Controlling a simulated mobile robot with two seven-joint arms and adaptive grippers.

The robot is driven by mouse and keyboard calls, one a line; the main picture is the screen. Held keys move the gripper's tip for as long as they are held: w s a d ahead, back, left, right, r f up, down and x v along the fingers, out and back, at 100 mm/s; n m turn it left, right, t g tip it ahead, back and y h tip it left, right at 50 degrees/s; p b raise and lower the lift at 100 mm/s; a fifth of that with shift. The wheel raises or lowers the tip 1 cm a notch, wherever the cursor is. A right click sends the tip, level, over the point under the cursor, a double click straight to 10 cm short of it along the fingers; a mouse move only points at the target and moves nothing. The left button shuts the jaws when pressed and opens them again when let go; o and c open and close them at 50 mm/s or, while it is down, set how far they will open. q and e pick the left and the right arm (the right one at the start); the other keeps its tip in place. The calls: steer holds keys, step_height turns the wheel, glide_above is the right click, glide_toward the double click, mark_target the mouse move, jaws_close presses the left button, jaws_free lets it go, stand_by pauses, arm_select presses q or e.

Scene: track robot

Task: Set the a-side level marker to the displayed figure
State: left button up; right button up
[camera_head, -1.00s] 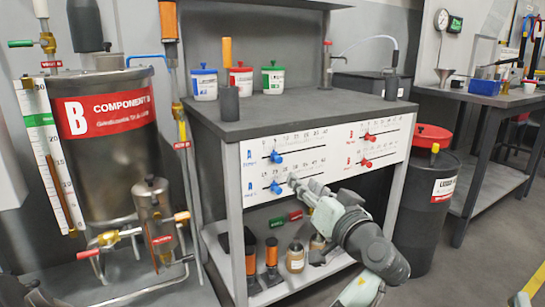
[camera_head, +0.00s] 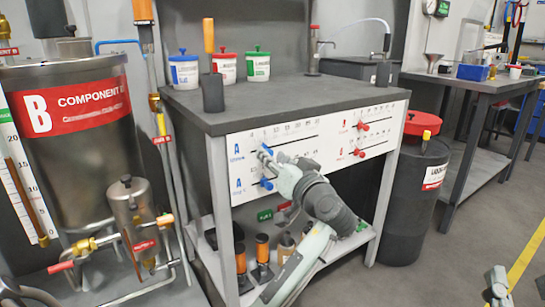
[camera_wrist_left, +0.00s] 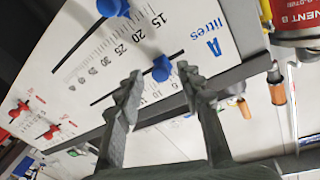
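The white scale panel (camera_head: 320,135) is on the bench front. The upper blue A-side knob (camera_head: 266,150) is near the left end of its slot. The lower blue knob (camera_head: 266,183) is below it. My left gripper (camera_head: 272,157) is at the upper knob and partly covers the scale. In the left wrist view my left gripper (camera_wrist_left: 162,78) is open, with the upper blue knob (camera_wrist_left: 161,68) showing between its fingertips. Whether they touch it I cannot tell. The other blue knob (camera_wrist_left: 113,8) shows at the top. A grey part (camera_head: 497,285) at lower right may be my right gripper. I can make out no displayed figure.
Two red knobs (camera_head: 361,127) are on the panel's right part. White tubs (camera_head: 184,72) stand on the bench top (camera_head: 290,105). Bottles (camera_head: 286,246) stand on the lower shelf. A dark drum (camera_head: 412,190) is right of the bench, and the component B tank (camera_head: 75,150) is left.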

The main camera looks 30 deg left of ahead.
arm_select(q)
steer(key=shift+w+a, duration=0.2)
steer(key=shift+a, duration=0.15)
jaws_close()
